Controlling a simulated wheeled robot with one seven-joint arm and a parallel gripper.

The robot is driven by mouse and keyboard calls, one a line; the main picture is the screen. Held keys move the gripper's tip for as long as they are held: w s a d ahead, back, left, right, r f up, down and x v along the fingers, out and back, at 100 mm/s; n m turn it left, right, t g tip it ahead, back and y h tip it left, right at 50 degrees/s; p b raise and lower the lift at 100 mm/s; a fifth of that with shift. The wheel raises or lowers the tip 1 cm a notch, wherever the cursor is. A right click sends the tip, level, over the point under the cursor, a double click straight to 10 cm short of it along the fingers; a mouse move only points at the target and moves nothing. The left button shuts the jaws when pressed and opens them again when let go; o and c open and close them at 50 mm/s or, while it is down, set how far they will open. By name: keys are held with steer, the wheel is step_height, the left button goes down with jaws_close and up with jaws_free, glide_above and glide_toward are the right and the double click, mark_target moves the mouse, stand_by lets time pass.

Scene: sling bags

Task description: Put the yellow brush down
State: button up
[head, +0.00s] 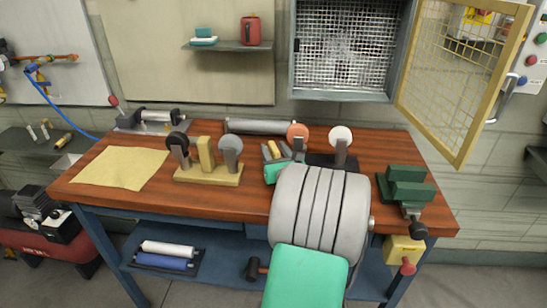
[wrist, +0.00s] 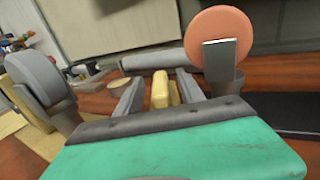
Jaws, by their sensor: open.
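The yellow brush (head: 273,148) is a small yellow block on the wooden workbench (head: 240,205), near its back middle. It also shows in the wrist view (wrist: 160,90), between the two grey fingers. My gripper (head: 271,152) is open around the brush, with a gap visible between the left finger and the brush in the wrist view (wrist: 158,90). The brush appears to rest on the bench. Its near end is hidden behind the green and grey body of my gripper.
A grey roll (head: 260,127) lies behind the brush. A wooden stand (head: 208,174) with round grey and black tools is on the left, and an orange disc tool (head: 297,131) stands close on the right. A green vise (head: 407,188) is at the right end. The yellow sheet (head: 122,168) lies at the left.

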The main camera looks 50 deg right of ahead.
steer(key=shift+w+d, duration=0.15)
steer(key=shift+w, duration=0.05)
jaws_close()
stand_by(0.3)
